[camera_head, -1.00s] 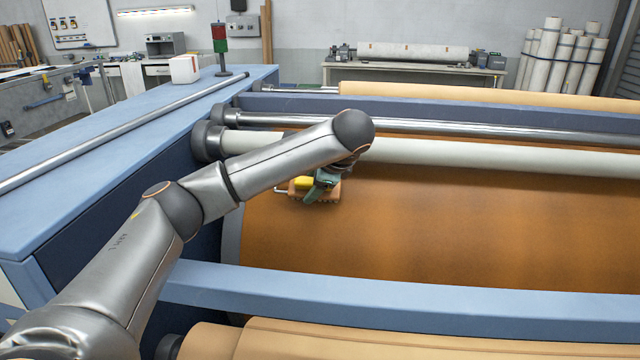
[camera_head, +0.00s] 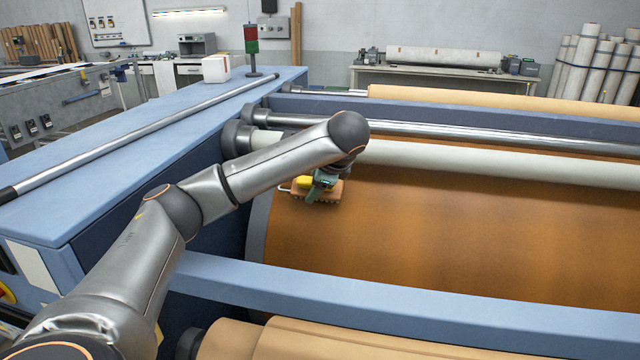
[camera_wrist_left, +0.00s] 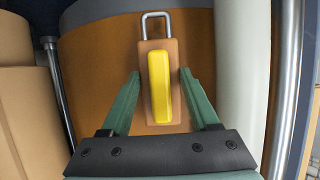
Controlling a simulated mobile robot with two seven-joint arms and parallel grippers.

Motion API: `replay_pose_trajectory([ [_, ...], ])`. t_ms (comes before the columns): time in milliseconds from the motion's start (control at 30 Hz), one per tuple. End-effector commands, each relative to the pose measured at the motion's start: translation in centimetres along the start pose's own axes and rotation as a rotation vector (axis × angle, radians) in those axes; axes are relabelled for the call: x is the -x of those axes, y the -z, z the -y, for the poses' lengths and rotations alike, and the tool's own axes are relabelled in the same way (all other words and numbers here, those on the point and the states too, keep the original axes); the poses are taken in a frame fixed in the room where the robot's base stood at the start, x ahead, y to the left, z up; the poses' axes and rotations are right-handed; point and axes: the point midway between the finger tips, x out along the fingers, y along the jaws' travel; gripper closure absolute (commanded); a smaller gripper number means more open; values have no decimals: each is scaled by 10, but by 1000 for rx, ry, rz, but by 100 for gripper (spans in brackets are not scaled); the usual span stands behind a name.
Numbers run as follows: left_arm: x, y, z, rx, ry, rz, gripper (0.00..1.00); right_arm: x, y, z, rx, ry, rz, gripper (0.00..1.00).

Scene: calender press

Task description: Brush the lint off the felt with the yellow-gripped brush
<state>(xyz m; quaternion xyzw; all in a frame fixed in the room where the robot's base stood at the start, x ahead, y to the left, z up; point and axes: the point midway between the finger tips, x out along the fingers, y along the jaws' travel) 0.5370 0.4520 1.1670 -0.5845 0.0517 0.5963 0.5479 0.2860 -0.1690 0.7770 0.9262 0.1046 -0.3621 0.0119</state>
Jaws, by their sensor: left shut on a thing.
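The brush has a tan block and a yellow grip (camera_head: 304,182). In the left wrist view the brush (camera_wrist_left: 160,85) has a metal loop at its far end. My left gripper (camera_head: 322,182) is shut on the brush, with green fingers on either side of it in the wrist view (camera_wrist_left: 160,75). The brush is at the orange-brown felt (camera_head: 450,235), near its upper left end. I cannot tell whether its underside touches the felt. No separate lint can be made out. My right gripper is not in view.
A pale roller (camera_head: 470,160) and a steel bar (camera_head: 430,128) run just behind the brush. A blue crossbeam (camera_head: 400,300) lies in front of the felt. The blue side housing (camera_head: 110,165) stands at left. The felt to the right of the brush is clear.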

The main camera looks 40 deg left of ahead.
Motion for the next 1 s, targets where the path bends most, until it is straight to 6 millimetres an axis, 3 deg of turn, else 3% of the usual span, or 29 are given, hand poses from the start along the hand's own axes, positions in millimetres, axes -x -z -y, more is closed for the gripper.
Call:
replay_pose_trajectory([
  [233, 4, -2, 0, 0, -1, 0, 83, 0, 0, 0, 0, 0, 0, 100],
  [733, 51, -21, 2, 2, 4, -2, 83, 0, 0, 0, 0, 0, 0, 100],
  [1000, 55, -23, 0, 0, 0, 0, 83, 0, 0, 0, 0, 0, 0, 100],
])
